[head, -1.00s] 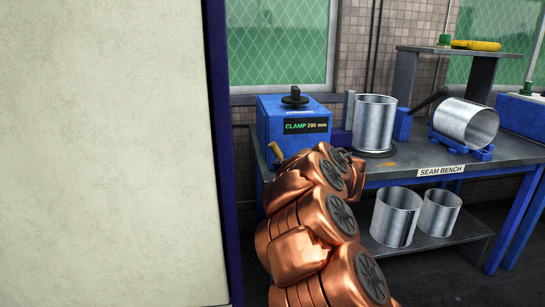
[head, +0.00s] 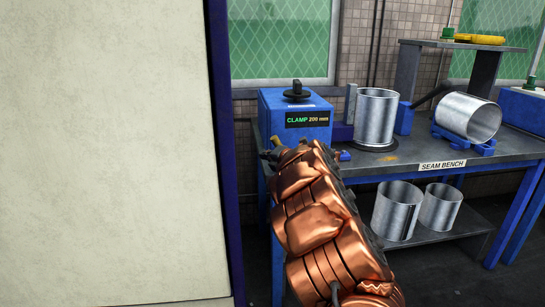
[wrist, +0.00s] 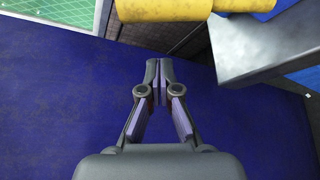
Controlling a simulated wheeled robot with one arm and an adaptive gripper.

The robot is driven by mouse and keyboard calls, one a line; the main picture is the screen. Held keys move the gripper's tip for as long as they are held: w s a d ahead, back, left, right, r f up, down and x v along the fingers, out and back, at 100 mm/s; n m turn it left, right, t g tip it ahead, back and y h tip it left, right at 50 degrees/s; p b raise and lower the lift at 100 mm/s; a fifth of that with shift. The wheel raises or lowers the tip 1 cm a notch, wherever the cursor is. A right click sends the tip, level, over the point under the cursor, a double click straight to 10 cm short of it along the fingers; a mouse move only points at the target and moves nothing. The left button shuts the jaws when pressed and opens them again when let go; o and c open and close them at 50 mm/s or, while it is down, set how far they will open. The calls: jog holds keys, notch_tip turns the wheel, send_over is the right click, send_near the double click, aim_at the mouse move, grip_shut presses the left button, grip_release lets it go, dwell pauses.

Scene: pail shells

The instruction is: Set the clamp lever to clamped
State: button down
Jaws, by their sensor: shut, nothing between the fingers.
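A small yellow handle (head: 276,141), which looks like the clamp lever, shows at the box's lower left front. My gripper (head: 268,156) is beside it, mostly hidden by my copper arm. In the wrist view my gripper (wrist: 158,72) is shut and empty. A thick yellow grip (wrist: 165,9) crosses just beyond its fingertips; I cannot tell whether they touch. The lever's setting is not clear.
An upright metal shell (head: 375,117) stands right of the box, and another shell (head: 468,118) lies in a blue cradle. Two more shells sit on the lower shelf (head: 465,233). A pale panel (head: 110,150) fills the left. A grey metal part (wrist: 270,50) is close right of my fingers.

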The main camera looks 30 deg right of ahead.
jog(key=shift+w+d+r+p, duration=0.2)
jog(key=shift+d+r, duration=0.1)
jog(key=shift+d, duration=0.25)
jog(key=shift+w+d+r+p, duration=0.15)
jog(key=shift+d+r, duration=0.1)
jog(key=shift+d, duration=0.25)
jog(key=shift+s+d+r, duration=0.15)
jog(key=shift+d+r, duration=0.15)
jog(key=shift+d, duration=0.35)
